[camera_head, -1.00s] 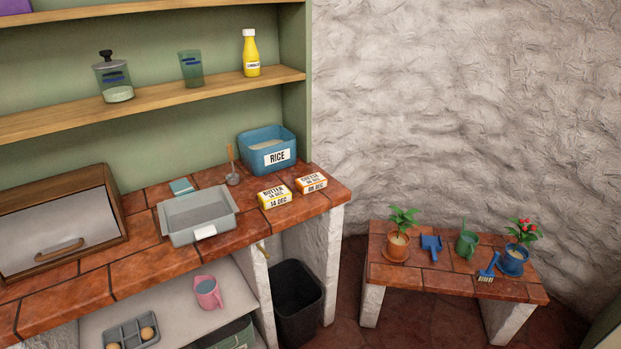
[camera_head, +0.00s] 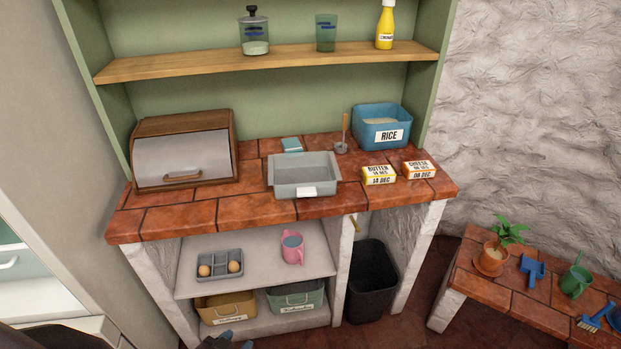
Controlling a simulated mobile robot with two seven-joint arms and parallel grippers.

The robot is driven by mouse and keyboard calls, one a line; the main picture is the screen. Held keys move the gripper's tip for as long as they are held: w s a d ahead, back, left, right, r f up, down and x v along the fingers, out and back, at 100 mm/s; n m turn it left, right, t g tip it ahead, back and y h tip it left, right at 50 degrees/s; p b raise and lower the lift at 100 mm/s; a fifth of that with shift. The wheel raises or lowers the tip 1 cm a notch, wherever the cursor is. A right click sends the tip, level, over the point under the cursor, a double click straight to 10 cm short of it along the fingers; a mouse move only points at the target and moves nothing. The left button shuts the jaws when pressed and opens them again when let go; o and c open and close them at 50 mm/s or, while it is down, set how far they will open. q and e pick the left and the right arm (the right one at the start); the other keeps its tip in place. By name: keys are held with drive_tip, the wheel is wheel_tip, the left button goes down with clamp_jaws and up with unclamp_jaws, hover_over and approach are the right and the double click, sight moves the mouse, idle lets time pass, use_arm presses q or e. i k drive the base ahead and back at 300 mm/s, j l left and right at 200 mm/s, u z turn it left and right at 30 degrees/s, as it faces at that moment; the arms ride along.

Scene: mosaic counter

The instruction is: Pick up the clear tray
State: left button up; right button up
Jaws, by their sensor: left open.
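The clear tray (camera_head: 304,171) is a greyish, shallow rectangular tray with a blank white label on its front. It sits flat on the red tiled counter, near the middle of the front edge, and looks empty. Only the tip of my left gripper (camera_head: 222,341) shows, dark, at the bottom edge of the view. It is open, low in front of the shelves and well apart from the tray. My right gripper is not in view.
A wooden bread box (camera_head: 184,155) stands left of the tray. A butter box (camera_head: 378,175), a cheese box (camera_head: 419,170) and a blue rice bin (camera_head: 382,126) are to the right. A small teal item (camera_head: 292,145) and a scoop (camera_head: 341,147) lie behind. The counter's front strip (camera_head: 240,212) is clear.

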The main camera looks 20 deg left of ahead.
sight(308, 173)
drive_tip(key=i+l+u, duration=0.15)
drive_tip(key=i+l, duration=0.85)
drive_tip(key=i+l+u, duration=0.1)
drive_tip(key=u, duration=0.9)
